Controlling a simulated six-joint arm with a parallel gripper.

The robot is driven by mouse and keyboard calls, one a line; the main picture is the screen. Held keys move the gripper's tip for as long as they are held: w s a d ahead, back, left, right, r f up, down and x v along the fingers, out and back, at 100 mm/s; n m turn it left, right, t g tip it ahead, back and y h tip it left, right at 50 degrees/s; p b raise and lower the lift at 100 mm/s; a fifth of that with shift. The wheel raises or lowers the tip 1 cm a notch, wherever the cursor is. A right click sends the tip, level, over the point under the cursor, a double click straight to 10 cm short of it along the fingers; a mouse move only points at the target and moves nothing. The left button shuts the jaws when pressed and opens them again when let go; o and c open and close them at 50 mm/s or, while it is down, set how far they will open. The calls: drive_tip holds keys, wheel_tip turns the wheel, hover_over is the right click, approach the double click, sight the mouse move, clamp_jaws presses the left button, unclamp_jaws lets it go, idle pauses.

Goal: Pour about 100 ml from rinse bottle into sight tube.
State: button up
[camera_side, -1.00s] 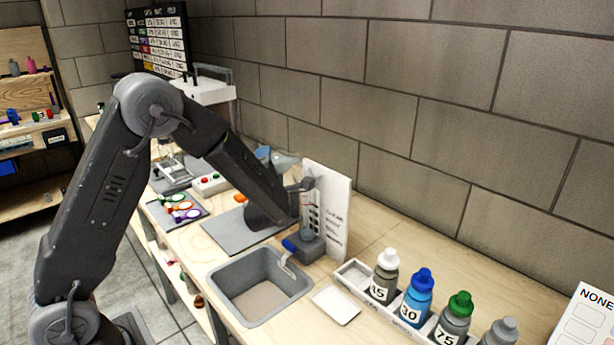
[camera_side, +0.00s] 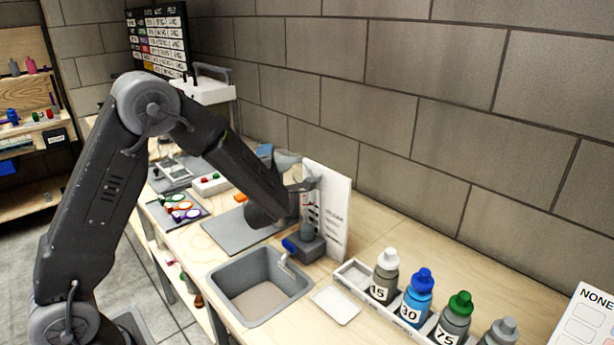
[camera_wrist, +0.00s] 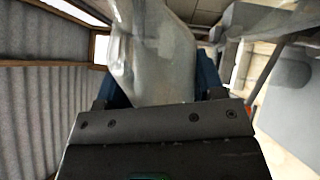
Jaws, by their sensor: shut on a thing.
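The rinse bottle is pale grey and translucent. In the wrist view the bottle (camera_wrist: 155,50) is between the blue finger pads of my gripper (camera_wrist: 160,82), which is shut on it. In the side view the bottle (camera_side: 287,160) shows partly behind my forearm, tilted, with its narrower end toward the right. The sight tube (camera_side: 307,211) stands upright on a grey base in front of a white marked panel. The bottle's end is close to and above the tube's top; I cannot tell whether they touch. The liquid level is too small to read.
A grey sink (camera_side: 258,287) lies in front of the tube, with a blue-handled valve (camera_side: 290,245) beside it. A white panel (camera_side: 332,210) stands behind the tube. Numbered bottles stand in a rack (camera_side: 353,272) at the right. A small white tray (camera_side: 336,305) lies between.

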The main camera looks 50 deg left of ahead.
drive_tip(key=shift+w+r+m, duration=0.1)
drive_tip(key=shift+r+m, duration=0.35)
drive_tip(key=shift+m, duration=0.25)
idle(1.2)
